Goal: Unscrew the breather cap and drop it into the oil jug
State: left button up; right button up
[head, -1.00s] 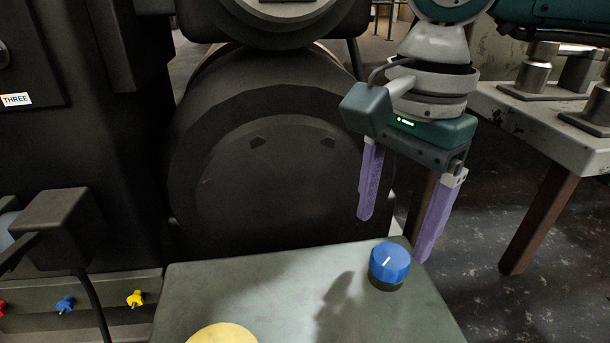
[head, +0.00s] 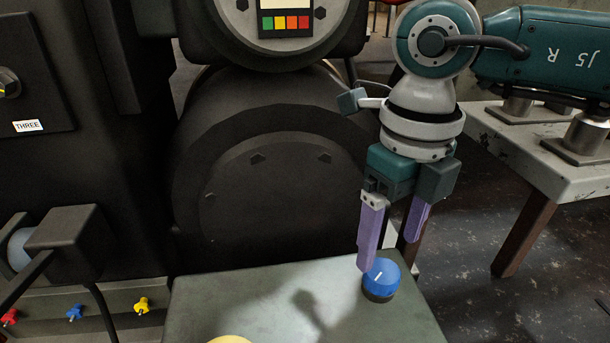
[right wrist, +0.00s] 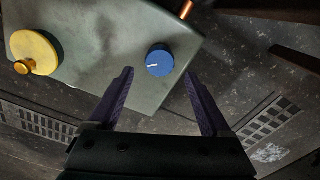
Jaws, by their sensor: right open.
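A round blue cap (head: 381,282) with a white mark and a dark base sits upright on top of a grey-green box (head: 230,290); it is probably the breather cap. My right gripper (head: 389,255) is open and points down over it, with one purple finger in front of part of the cap. In the right wrist view, the blue cap (right wrist: 159,62) shows between the two fingertips (right wrist: 158,73), slightly beyond them, with gaps on both sides. I cannot tell whether a finger touches it. I see no oil jug, and my left gripper is out of view.
A yellow disc (right wrist: 35,52) with a small orange knob (right wrist: 21,67) lies on the same box, partly cut off in the head view. A large dark machine (head: 255,190) stands behind. A worn table (head: 545,165) stands at the right. A copper-coloured rod (right wrist: 186,9) shows in the right wrist view.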

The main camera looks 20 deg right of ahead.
aim_at(383, 270)
jog(key=shift+m, duration=1.4)
notch_tip(383, 270, down, 7)
jog(key=b, duration=0.5)
